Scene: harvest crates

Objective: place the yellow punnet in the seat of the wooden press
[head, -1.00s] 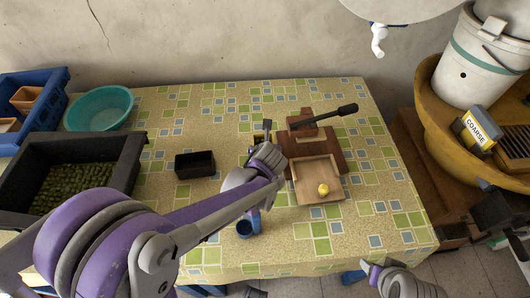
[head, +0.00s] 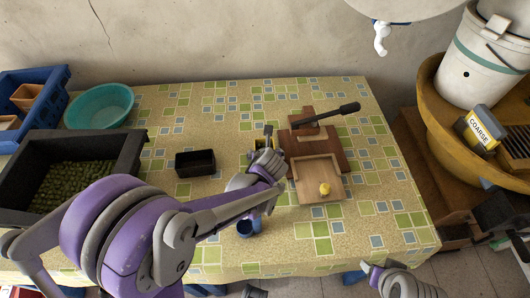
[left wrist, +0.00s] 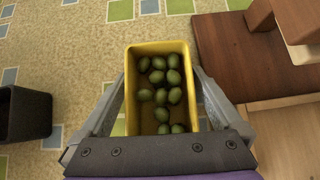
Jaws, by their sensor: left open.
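The yellow punnet (left wrist: 187,48) holds several green fruits and stands upright on the tablecloth. In the head view only a bit of it (head: 257,143) shows past my left gripper. My left gripper (head: 268,165) is open, with its fingers (left wrist: 160,95) on either side of the punnet; I cannot tell whether they touch it. The wooden press (head: 328,143), a reddish-brown board with a block and dark lever, stands right of the punnet; its board also shows in the left wrist view (left wrist: 235,60). Part of my right arm shows at the lower right, but its jaw state is unclear.
A pale wooden tray (head: 308,167) with a small yellow fruit (head: 325,189) adjoins the press's front. A black box (head: 195,164) stands left of the punnet. A dark crate (head: 130,165) and teal bowl (head: 99,106) are left.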

